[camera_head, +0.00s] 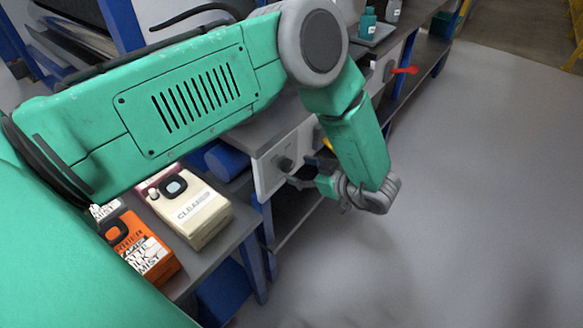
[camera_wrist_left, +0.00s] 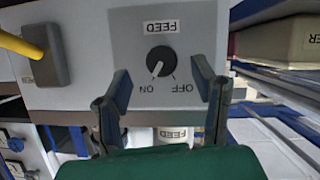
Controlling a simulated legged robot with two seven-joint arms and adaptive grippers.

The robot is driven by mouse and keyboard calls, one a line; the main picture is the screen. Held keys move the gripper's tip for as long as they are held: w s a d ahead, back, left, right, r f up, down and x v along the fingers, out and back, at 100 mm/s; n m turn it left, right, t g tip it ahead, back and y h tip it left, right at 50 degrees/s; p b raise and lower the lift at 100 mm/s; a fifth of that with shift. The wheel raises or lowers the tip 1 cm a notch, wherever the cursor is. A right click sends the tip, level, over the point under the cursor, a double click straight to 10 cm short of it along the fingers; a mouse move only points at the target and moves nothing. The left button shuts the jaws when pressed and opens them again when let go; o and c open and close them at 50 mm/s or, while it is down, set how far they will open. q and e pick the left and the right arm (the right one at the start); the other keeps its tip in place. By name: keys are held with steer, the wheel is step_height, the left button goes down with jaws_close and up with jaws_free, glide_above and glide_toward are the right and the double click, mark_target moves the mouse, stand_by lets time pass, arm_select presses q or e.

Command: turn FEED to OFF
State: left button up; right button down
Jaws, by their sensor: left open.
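The FEED knob (camera_wrist_left: 161,60) is a round black knob on a grey panel (camera_wrist_left: 205,40) in the left wrist view. Its white mark points toward the ON label (camera_wrist_left: 147,87), with the OFF label (camera_wrist_left: 181,88) beside it; the lettering appears upside down. My left gripper (camera_wrist_left: 164,95) is open, one finger on each side of the knob's line, short of it and apparently not touching. In the head view, a knob (camera_head: 285,163) shows on the panel's front, and my left gripper (camera_head: 306,181) is just right of it. My right gripper is not in view.
A yellow handle (camera_wrist_left: 20,45) on a dark block stands left of the knob in the wrist view. In the head view, a cream carton (camera_head: 190,212) and an orange carton (camera_head: 142,250) stand on the bench. The grey floor (camera_head: 470,200) at right is clear.

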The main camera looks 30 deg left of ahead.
mark_target(291, 168)
arm_select(q)
steer(key=shift+x, duration=2.1)
steer(key=c, duration=1.2)
steer(key=shift+o, duration=0.2)
